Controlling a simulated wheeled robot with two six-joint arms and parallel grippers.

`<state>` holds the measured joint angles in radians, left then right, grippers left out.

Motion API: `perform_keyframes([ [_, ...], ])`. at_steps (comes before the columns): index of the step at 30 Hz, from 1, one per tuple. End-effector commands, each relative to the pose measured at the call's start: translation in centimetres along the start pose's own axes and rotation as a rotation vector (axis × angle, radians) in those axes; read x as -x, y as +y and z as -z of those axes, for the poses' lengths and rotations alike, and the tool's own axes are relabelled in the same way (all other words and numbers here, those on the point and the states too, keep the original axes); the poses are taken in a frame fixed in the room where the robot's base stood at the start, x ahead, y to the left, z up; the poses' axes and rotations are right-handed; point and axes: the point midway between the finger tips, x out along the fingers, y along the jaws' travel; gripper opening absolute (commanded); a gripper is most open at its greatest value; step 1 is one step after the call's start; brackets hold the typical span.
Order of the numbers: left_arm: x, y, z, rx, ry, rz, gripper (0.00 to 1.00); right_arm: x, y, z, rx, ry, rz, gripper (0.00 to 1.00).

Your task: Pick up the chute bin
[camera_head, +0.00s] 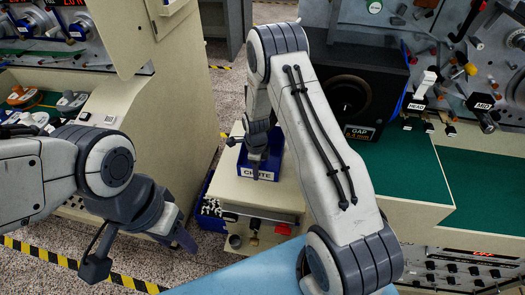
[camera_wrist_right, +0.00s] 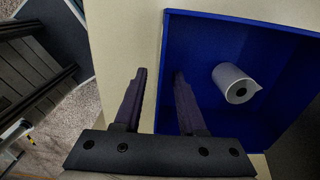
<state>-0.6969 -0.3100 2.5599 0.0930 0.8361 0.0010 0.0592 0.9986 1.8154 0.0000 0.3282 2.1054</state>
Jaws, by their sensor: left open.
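The blue chute bin (camera_head: 273,160), labelled CHUTE, sits on a cream cabinet top in the head view, partly hidden by my right arm. In the right wrist view the bin (camera_wrist_right: 204,38) is open-topped, with a white roll-like piece (camera_wrist_right: 235,82) lying inside. My right gripper (camera_wrist_right: 157,88) is open at the bin's left wall in that view. One finger is over the cream surface outside, the other over the bin's inside. Whether they touch the wall is unclear. My left gripper (camera_head: 141,255) is open and empty at lower left, away from the bin.
A black box marked GAP (camera_head: 355,85) stands on the green bench (camera_head: 400,165) right of the bin. A cream bench with spools (camera_head: 70,100) is at left. A blue container of small parts (camera_head: 210,208) stands beside the cabinet (camera_head: 240,193). Striped tape marks the floor.

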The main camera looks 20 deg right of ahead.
Motion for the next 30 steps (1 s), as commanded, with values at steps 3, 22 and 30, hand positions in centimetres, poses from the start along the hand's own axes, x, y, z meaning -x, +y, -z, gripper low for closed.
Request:
perform_keyframes([
  [3, 0.04, 0.0, 0.0, 0.0, 0.0, 0.0, 0.5, -0.26, -0.02, 0.03, 0.0, 0.0, 0.0, 0.4],
  [22, 0.02, 0.0, 0.0, 0.0, 0.0, 0.0, 0.5, -0.19, -0.05, 0.03, -0.001, -0.001, 0.001, 0.0],
  [30, 0.02, 0.0, -0.01, 0.0, 0.0, 0.0, 0.5, -0.18, -0.05, 0.02, 0.0, -0.001, 0.001, 0.0],
])
